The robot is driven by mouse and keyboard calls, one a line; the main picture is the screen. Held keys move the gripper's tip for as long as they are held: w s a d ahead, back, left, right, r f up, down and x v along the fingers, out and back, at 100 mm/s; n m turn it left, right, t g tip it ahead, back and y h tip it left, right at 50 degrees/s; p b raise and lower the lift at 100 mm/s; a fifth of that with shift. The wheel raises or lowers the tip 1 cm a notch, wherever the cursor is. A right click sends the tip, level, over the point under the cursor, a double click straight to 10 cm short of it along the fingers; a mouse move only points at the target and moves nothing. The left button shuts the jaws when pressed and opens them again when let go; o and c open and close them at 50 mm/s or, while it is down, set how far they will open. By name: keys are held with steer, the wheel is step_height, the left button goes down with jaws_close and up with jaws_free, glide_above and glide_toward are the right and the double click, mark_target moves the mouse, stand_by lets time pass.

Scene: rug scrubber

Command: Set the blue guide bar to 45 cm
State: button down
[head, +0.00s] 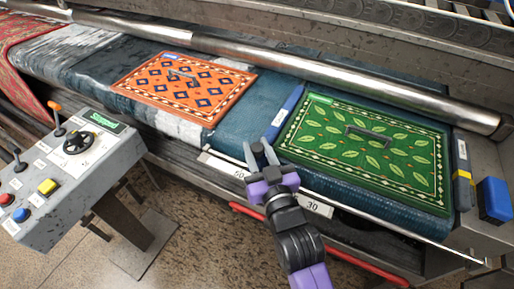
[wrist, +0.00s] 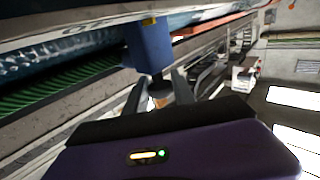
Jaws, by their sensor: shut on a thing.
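The blue guide bar (head: 287,113) lies across the teal belt, between the orange rug and the green rug, along the green rug's left edge. In the wrist view its blue end block (wrist: 150,45) has a dark stem and a brownish knob (wrist: 159,91) below it. My gripper (head: 259,151) is at the bar's near end, with its fingers on either side of the knob; the wrist view shows the fingers (wrist: 159,95) around it. The scale along the front edge has a "30" plate (head: 313,206) to the right of my gripper and a partly hidden plate (head: 239,173) to the left.
The green rug (head: 365,150) and orange rug (head: 183,88) lie on the belt below a long steel roller (head: 330,75). A control panel (head: 75,175) reading "Stopped" stands at left. A red rail (head: 345,258) runs below the front edge. A blue block (head: 494,200) is at right.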

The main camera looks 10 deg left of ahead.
steer(key=shift+d, duration=0.25)
steer(key=c, duration=1.1)
jaws_free()
steer(key=shift+o, duration=0.2)
steer(key=shift+s, duration=0.1)
steer(key=v, duration=0.6)
steer(key=shift+s+d+f+b, duration=0.1)
steer(key=shift+s+b, duration=0.05)
steer(key=shift+b, duration=0.25)
steer(key=shift+s+d, duration=0.3)
steer(key=shift+s, duration=0.35)
